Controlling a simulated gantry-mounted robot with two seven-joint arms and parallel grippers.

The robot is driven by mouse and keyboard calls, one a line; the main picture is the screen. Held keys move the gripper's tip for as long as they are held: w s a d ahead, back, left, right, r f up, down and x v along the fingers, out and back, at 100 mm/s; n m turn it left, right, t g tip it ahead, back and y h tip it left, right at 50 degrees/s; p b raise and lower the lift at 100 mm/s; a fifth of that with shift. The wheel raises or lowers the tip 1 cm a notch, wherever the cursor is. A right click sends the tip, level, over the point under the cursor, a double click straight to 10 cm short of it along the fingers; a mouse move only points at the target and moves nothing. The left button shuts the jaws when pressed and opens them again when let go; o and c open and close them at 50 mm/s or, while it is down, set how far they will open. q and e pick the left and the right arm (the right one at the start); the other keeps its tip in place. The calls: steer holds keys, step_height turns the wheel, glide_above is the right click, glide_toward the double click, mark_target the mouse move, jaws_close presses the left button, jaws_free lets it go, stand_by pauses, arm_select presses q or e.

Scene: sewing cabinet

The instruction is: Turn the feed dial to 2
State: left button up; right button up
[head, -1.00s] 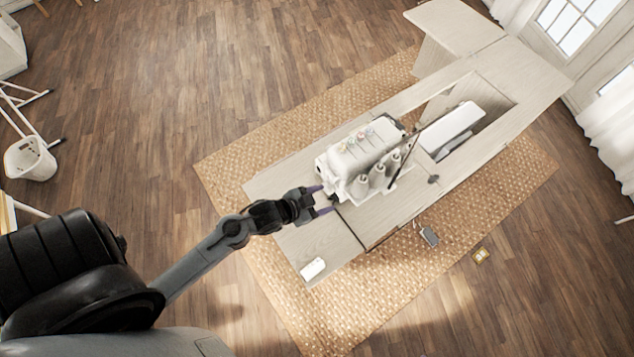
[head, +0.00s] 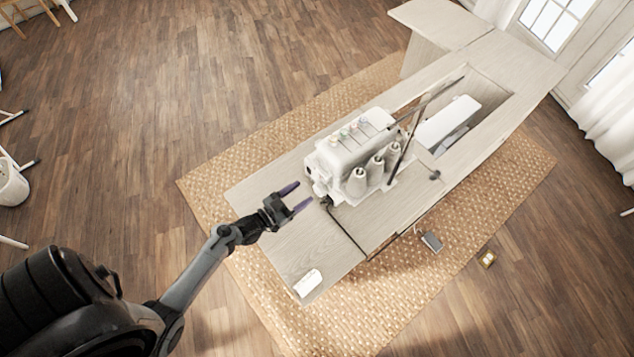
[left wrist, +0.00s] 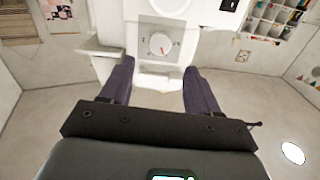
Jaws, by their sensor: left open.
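The feed dial (left wrist: 159,44) is a round white knob with a small red mark on the end face of the white serger, ahead of my left gripper in the left wrist view. Its numbers are too small to read. The white serger (head: 343,158) stands on the cabinet in the head view, with several thread cones on its near side. My left gripper (head: 301,195) is open and empty, its two purple fingers pointing at the serger's left end, with a gap left between them. In the left wrist view the fingers (left wrist: 158,85) stand either side below the dial, not touching it. My right gripper is not seen.
The pale wooden cabinet (head: 300,245) has bare top around my left gripper and a white object (head: 308,283) at its near corner. A white sewing machine (head: 447,122) sits in the recess behind the serger. A grey pedal (head: 431,241) lies on the woven rug.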

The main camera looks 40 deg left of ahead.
mark_target(321, 179)
arm_select(q)
steer(key=w, duration=0.3)
steer(key=w+d, duration=0.1)
steer(key=w, duration=0.3)
steer(key=shift+w+d, duration=0.15)
steer(key=shift+d, duration=0.05)
steer(key=c, duration=1)
steer(key=shift+c, duration=0.2)
